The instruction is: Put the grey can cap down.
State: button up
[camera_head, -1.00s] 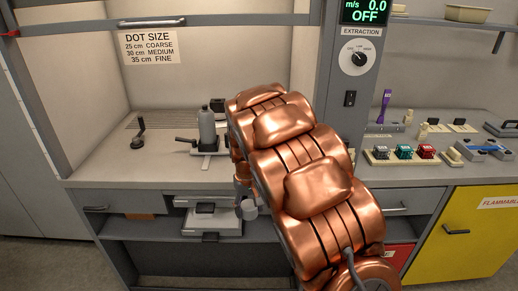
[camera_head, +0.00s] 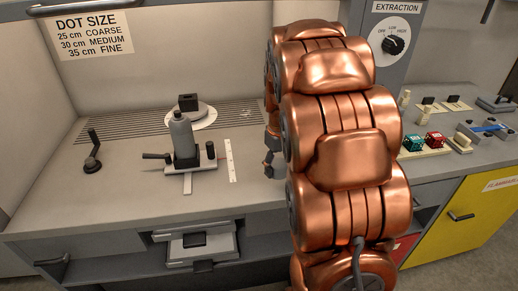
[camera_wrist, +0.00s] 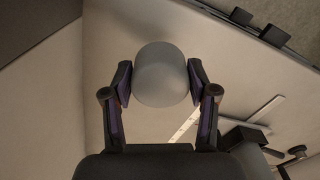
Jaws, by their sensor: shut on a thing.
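My gripper (camera_wrist: 160,80) is shut on the grey can cap (camera_wrist: 162,72), a smooth rounded grey piece between the two fingers in the wrist view. Pale counter surface shows behind the cap; the gap between them cannot be judged. In the head view my gripper (camera_head: 270,158) is small and partly hidden by my copper arm, at the right of the hood's work surface. The cap cannot be made out clearly there. A grey spray can (camera_head: 183,137) stands upright in a dark holder, left of my gripper.
A round white plate (camera_head: 203,119) with a dark block (camera_head: 188,102) lies behind the can. A white ruler (camera_head: 231,160) lies between can and gripper. A black crank (camera_head: 92,160) stands at left. Clear counter lies between crank and can. Colored blocks (camera_head: 425,140) sit at far right.

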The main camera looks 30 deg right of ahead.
jog(key=p, duration=0.4)
send_over(262, 158)
jog(key=shift+w+f, duration=0.1)
jog(key=shift+f, duration=0.6)
jog(key=shift+f+p, duration=0.7)
jog(key=shift+f, duration=1.05)
jog(key=shift+f, duration=0.2)
jog(key=o, duration=0.8)
jog(key=shift+c, duration=0.2)
